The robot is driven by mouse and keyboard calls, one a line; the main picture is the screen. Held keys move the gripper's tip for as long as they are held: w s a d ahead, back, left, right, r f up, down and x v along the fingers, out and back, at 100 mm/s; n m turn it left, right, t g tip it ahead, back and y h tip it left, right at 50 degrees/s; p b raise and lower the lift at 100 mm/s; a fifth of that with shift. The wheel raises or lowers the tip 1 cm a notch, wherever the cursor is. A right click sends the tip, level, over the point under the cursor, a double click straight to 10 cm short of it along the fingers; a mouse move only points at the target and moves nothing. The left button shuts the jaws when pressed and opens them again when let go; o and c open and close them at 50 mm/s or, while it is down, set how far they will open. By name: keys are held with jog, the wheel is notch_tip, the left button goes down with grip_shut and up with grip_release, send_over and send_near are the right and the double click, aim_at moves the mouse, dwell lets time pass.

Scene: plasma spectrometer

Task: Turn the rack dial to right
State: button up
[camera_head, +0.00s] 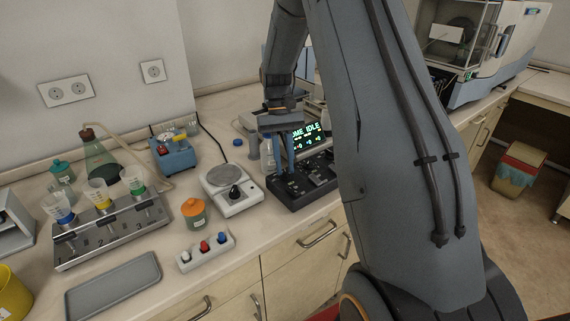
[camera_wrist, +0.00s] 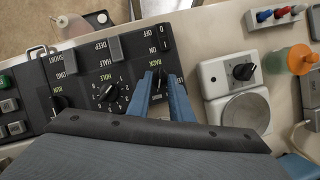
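The control box (camera_head: 302,186) is a black panel with several dials and labels, near the counter's front edge. In the wrist view (camera_wrist: 88,70) its rack dial (camera_wrist: 159,80), a small black knob beside the label RACK, lies at the panel's right end. My gripper's blue fingers (camera_wrist: 158,77) point down at it, one tip on each side of the knob. The fingers are apart; contact with the knob cannot be made out. In the head view my gripper (camera_head: 284,172) is over the box, and the fingers hide the dial there.
A white hotplate stirrer (camera_head: 232,190) with a black knob stands close beside the box. A hole dial (camera_wrist: 108,92) is on the same panel. A lit screen (camera_head: 305,135) stands behind. An orange-lidded jar (camera_head: 194,213) and a strip of coloured knobs (camera_head: 206,250) are at left.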

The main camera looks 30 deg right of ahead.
jog(key=shift+o, duration=0.3)
jog(key=shift+b+v, duration=1.25)
jog(key=shift+v, duration=2.6)
jog(key=shift+s, duration=0.1)
